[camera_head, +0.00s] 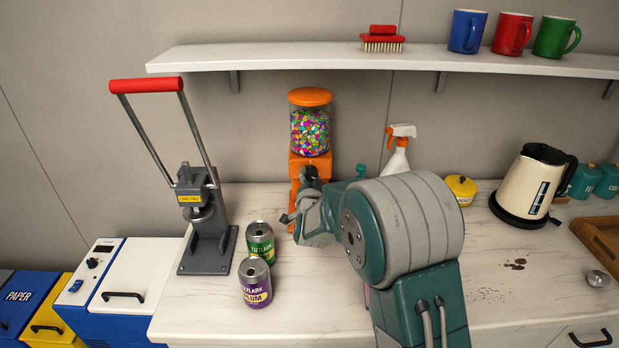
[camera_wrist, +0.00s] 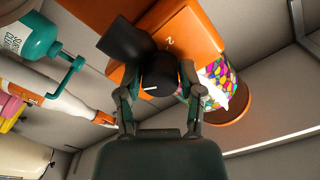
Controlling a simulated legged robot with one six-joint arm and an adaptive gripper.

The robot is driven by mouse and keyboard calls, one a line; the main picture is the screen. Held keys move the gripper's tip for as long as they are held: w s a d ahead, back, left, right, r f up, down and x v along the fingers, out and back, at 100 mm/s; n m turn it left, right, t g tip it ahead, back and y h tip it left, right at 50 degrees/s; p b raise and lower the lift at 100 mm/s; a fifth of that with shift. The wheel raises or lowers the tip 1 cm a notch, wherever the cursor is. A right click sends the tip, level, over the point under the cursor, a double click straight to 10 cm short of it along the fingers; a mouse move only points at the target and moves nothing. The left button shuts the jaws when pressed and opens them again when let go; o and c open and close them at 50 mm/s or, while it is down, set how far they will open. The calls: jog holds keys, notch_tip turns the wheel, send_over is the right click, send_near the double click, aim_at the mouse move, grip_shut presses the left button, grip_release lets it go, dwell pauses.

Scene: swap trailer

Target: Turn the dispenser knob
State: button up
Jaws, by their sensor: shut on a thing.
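The orange dispenser (camera_head: 310,160) stands on the counter against the wall, with colourful candies in its clear jar. It also shows in the wrist view, with its orange body (camera_wrist: 190,32) close ahead. My gripper (camera_head: 300,200) is at the front of the dispenser. In the wrist view its two fingers (camera_wrist: 158,92) are closed around the black dispenser knob (camera_wrist: 160,72), one finger on each side. A white mark shows on the knob's face. My arm hides the lower right part of the dispenser in the head view.
Two cans, green (camera_head: 260,242) and purple (camera_head: 255,283), stand left of my arm. A can press (camera_head: 207,230) is further left. A spray bottle (camera_head: 398,155) and yellow pot (camera_head: 461,190) stand behind my arm. A kettle (camera_head: 530,185) is right. A shelf (camera_head: 300,57) runs above.

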jog(key=shift+r, duration=0.1)
dwell(0.3)
jog(key=o, duration=1.2)
jog(key=shift+w, duration=0.15)
jog(key=shift+c, duration=0.2)
jog(key=s, duration=1.2)
